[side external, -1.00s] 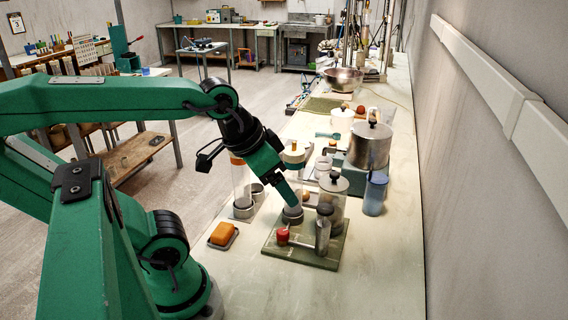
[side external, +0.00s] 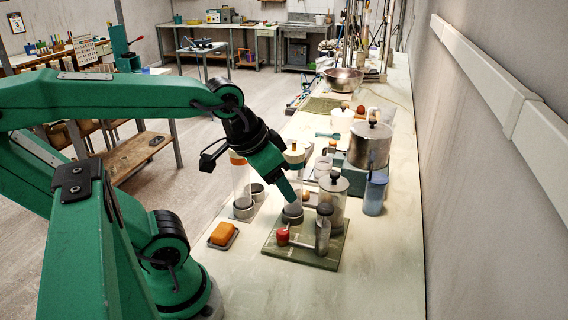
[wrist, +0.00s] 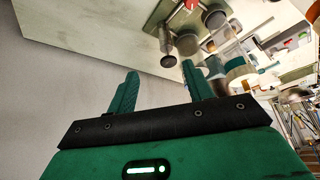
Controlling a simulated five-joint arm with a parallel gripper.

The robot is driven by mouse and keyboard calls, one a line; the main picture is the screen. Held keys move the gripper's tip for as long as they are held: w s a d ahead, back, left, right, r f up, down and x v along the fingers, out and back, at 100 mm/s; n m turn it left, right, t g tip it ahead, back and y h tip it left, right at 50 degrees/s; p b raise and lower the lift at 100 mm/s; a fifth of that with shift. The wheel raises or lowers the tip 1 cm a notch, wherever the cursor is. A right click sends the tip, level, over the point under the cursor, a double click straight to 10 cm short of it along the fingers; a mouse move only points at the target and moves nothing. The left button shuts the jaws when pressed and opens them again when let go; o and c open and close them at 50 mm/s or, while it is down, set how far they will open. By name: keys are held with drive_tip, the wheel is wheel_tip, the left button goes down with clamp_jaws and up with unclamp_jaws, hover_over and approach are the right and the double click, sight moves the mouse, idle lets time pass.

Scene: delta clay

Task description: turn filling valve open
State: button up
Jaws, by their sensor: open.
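A small red knob (side external: 282,236) stands near the front left of a dark green board (side external: 300,256) on the bench. It also shows as a red part (wrist: 190,4) at the top edge in the wrist view. I cannot tell whether it is the filling valve or how any valve is turned. My gripper (side external: 291,199) points down above the board, behind the red knob. In the wrist view my gripper (wrist: 158,70) has its two fingers apart with nothing between them. One finger overlaps the grey-capped vessels in view; I cannot tell if it touches.
A clear jar with a grey lid (side external: 334,184) and a grey cylinder (side external: 323,232) stand right of my gripper. A clear tube (side external: 241,186) stands left. An orange block (side external: 223,233) lies on a small tray. A large metal pot (side external: 370,145) is behind. The front bench is clear.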

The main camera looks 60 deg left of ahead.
drive_tip(key=w+a+f+n+g, duration=0.3)
drive_tip(key=w+a+f+n, duration=0.1)
drive_tip(key=f, duration=0.1)
drive_tip(key=n+g, duration=0.2)
drive_tip(key=n, duration=0.3)
hover_over(283, 231)
wheel_tip(283, 231, down, 8)
drive_tip(key=shift+a+f, duration=0.1)
drive_tip(key=shift+f, duration=0.1)
drive_tip(key=shift+f, duration=3.75)
drive_tip(key=c, duration=1)
